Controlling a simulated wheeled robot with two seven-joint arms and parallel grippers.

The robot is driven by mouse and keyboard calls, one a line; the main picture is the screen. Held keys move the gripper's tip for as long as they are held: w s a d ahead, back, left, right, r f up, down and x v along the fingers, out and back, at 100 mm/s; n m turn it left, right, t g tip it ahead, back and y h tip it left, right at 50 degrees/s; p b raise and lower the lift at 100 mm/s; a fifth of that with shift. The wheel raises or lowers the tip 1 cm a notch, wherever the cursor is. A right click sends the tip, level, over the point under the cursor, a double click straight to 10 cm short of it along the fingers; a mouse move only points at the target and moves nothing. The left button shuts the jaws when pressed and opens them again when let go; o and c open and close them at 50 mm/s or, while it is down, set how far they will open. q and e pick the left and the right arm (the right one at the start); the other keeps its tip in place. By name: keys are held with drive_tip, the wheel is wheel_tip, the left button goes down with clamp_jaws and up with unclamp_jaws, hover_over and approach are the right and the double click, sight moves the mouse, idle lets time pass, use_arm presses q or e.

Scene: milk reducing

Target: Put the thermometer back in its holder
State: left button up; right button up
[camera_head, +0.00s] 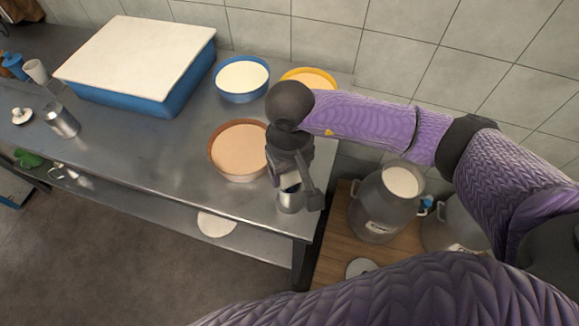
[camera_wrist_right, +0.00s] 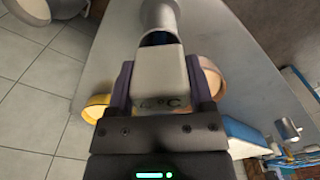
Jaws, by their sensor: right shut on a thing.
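My right gripper (camera_head: 291,180) is over the front right corner of the metal table, pointing down. In the right wrist view, my right gripper (camera_wrist_right: 160,84) is shut on the thermometer (camera_wrist_right: 158,72), a grey block marked "°C". A metal cylinder, seemingly the holder (camera_head: 289,202), stands on the table directly below the gripper. The holder (camera_wrist_right: 162,14) also shows beyond the thermometer in the wrist view, with a dark blue part between them. I cannot tell whether the thermometer's lower end is inside the holder. My left gripper is not in view.
A brown-rimmed bowl (camera_head: 238,148) stands just left of the gripper, with blue (camera_head: 242,79) and yellow (camera_head: 309,75) bowls behind. A blue tub (camera_head: 176,88) with a white top is farther left. Milk cans (camera_head: 381,207) stand right of the table. The table's front edge is close.

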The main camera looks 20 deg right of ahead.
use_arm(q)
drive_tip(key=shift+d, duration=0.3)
use_arm(e)
drive_tip(key=o, duration=1.3)
drive_tip(key=shift+f, duration=0.1)
drive_tip(key=shift+c, duration=0.2)
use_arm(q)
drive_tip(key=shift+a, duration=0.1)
